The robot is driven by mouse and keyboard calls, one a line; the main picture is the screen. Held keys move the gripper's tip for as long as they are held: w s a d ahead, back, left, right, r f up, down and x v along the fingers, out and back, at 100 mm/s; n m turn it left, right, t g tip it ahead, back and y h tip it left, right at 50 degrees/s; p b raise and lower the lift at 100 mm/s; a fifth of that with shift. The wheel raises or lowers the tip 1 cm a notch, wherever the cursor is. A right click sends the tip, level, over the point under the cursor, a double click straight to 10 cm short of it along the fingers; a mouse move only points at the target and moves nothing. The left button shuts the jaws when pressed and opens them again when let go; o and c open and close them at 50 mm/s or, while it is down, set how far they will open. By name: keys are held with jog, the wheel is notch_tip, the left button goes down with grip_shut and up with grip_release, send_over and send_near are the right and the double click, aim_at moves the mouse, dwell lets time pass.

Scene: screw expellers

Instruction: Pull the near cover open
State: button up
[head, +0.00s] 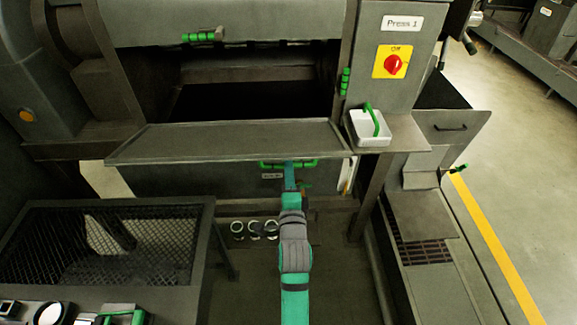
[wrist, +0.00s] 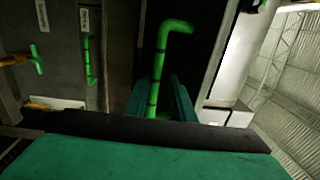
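A dark front panel (head: 200,180) below the sloping tray bears a green bar handle (head: 270,164), with a small label (head: 271,176) under it. I take this panel as the near cover; its label is too small to read. It looks shut. My gripper (head: 290,166) reaches up to the handle from the front. In the wrist view, the teal fingers (wrist: 160,98) stand apart on either side of a green bar handle (wrist: 158,65), with dark gaps beside it. The fingertips are partly hidden in the head view.
The sloping metal tray (head: 230,142) overhangs just above my gripper. A mesh-sided crate (head: 110,245) stands at the left. Several ring-ended parts (head: 255,230) lie below. A red switch (head: 393,65) is on the post.

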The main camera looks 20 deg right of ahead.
jog(key=shift+r+v, duration=0.2)
jog(key=shift+v, duration=0.8)
jog(key=shift+r+v, duration=0.15)
jog(key=shift+v, duration=0.8)
jog(key=shift+r+v, duration=0.2)
jog(key=shift+v, duration=0.8)
jog(key=shift+s, duration=0.15)
jog(key=v, duration=1)
jog(key=shift+s, duration=0.3)
jog(key=shift+a, duration=0.1)
jog(key=shift+f, duration=0.1)
